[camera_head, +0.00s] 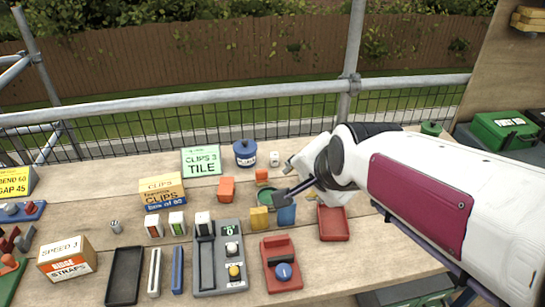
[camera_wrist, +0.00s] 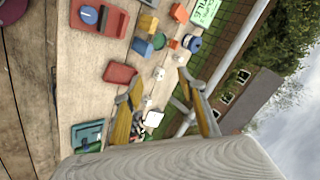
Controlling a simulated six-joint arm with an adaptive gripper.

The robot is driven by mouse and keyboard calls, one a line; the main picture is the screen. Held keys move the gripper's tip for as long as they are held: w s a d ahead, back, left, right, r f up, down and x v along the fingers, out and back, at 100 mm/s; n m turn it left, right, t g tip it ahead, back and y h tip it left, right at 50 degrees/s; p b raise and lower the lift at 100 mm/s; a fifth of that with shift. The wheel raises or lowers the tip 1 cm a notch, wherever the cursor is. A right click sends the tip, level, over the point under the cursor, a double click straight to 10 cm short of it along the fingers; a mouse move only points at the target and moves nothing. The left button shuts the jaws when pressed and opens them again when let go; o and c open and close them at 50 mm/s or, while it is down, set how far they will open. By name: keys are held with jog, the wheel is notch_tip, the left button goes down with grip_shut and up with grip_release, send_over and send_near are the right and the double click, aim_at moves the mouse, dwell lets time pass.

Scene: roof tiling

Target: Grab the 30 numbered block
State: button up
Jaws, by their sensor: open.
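No block with a readable 30 shows. A small white cube with dark marks (camera_head: 274,158) stands at the back of the table beside the blue tub. Another small pale cube (camera_head: 114,227) with an unreadable mark stands at the left. In the wrist view, small white pieces show near the fingers, one at the upper middle (camera_wrist: 159,74). Orange (camera_head: 226,189), yellow (camera_head: 259,217) and blue (camera_head: 287,214) blocks stand near the middle. My gripper (camera_head: 281,195) is open above the table near the blue block; it also shows in the wrist view (camera_wrist: 158,84), with nothing visibly held.
A red tray (camera_head: 333,222) lies right of the blue block, partly under my arm. A grey panel (camera_head: 221,272) and a red device (camera_head: 281,265) stand in front. Boxes (camera_head: 163,189) and the blue tub (camera_head: 245,153) stand farther back. A metal rail (camera_head: 200,101) runs behind the table.

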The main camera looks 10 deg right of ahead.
jog(key=w+f+m+t, duration=0.1)
jog(key=w+f+m, duration=0.4)
jog(key=w+m, duration=0.3)
jog(key=w+f+m+t+h, duration=0.1)
jog(key=w+f+m+t, duration=0.1)
jog(key=w+f+m, duration=0.3)
jog(key=w+d+f+m+t+h, duration=0.1)
jog(key=w+f+m, duration=0.4)
jog(key=w+m, duration=0.8)
jog(key=shift+w+f+t, duration=0.25)
jog(key=shift+w+t, duration=0.35)
jog(key=shift+w, duration=2.55)
jog(key=shift+f, duration=0.15)
send_near(275, 157)
jog(key=shift+w+a+f, duration=0.2)
jog(key=shift+w, duration=0.35)
jog(key=shift+x, duration=0.85)
jog(key=shift+x, duration=2.9)
